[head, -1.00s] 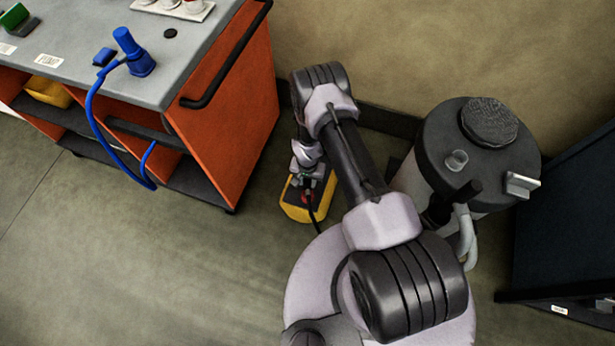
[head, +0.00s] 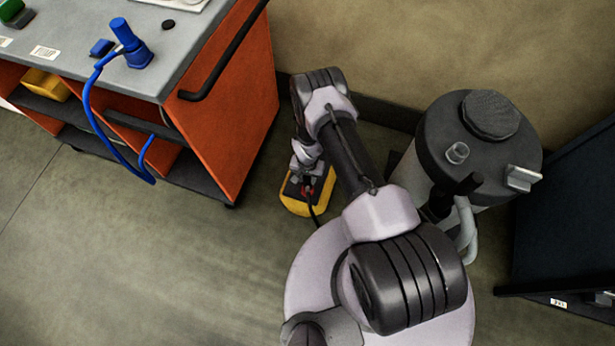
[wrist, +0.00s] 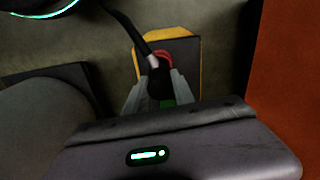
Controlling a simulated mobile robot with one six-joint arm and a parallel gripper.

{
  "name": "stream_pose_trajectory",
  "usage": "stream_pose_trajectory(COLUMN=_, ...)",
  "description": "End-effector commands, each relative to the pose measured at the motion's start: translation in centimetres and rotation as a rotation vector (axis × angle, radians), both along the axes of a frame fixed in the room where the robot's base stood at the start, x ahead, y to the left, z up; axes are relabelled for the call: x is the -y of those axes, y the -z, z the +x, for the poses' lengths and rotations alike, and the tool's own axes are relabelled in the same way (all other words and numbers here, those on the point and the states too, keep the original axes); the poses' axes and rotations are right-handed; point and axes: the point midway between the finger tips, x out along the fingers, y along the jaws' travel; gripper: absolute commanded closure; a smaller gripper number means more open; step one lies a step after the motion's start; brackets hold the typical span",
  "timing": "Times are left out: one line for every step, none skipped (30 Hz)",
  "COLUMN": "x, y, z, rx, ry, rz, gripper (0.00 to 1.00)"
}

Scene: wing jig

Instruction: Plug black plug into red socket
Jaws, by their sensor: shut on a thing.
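A yellow box with a dark top (head: 296,208) stands on the floor beside the orange cart. The red socket (head: 307,190) is on its top. It shows as a red ring in the wrist view (wrist: 176,58), partly hidden behind the plug and cable. My gripper (wrist: 159,88) is shut on the black plug (wrist: 158,80), whose black cable with a pale band runs up and left. The plug overlaps the near side of the red ring. I cannot tell whether it is inside the socket or just above it. In the head view my wrist hides most of the plug.
The orange cart (head: 235,110) with a grey top stands left of my arm. A blue plug (head: 130,45) with a hanging blue cable is on it. A grey and black canister (head: 450,130) stands close on the right, and a dark cabinet (head: 570,220) is beyond. Floor at lower left is clear.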

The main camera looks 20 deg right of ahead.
Motion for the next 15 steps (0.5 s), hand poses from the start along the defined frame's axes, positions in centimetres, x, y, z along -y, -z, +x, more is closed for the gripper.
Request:
stream_pose_trajectory(x=0.0, y=0.0, z=0.0, rx=0.001, ry=0.0, rz=-0.001, gripper=1.0)
stream_pose_trajectory(x=0.0, y=0.0, z=0.0, rx=0.001, ry=0.0, rz=-0.001, gripper=1.0)
stream_pose_trajectory(x=0.0, y=0.0, z=0.0, rx=0.001, ry=0.0, rz=-0.001, gripper=1.0)
stream_pose_trajectory(x=0.0, y=0.0, z=0.0, rx=0.001, ry=0.0, rz=-0.001, gripper=1.0)
stream_pose_trajectory(x=0.0, y=0.0, z=0.0, rx=0.001, ry=0.0, rz=-0.001, gripper=1.0)
stream_pose_trajectory(x=0.0, y=0.0, z=0.0, rx=0.001, ry=0.0, rz=-0.001, gripper=1.0)
stream_pose_trajectory(x=0.0, y=0.1, z=0.0, rx=0.001, ry=0.0, rz=-0.001, gripper=1.0)
stream_pose_trajectory(x=0.0, y=0.1, z=0.0, rx=0.0, ry=0.0, rz=0.0, gripper=1.0)
stream_pose_trajectory(x=0.0, y=0.2, z=0.0, rx=0.0, ry=0.0, rz=0.0, gripper=1.0)
stream_pose_trajectory(x=0.0, y=0.3, z=0.0, rx=0.001, ry=0.0, rz=-0.001, gripper=1.0)
stream_pose_trajectory(x=0.0, y=0.4, z=0.0, rx=0.001, ry=0.0, rz=-0.001, gripper=1.0)
stream_pose_trajectory(x=0.0, y=0.6, z=0.1, rx=0.001, ry=0.0, rz=0.0, gripper=1.0)
stream_pose_trajectory(x=0.0, y=0.8, z=0.1, rx=0.001, ry=0.0, rz=0.0, gripper=1.0)
stream_pose_trajectory(x=0.0, y=0.9, z=0.1, rx=0.001, ry=0.0, rz=0.0, gripper=1.0)
stream_pose_trajectory(x=0.0, y=1.0, z=0.0, rx=0.001, ry=0.0, rz=-0.001, gripper=1.0)
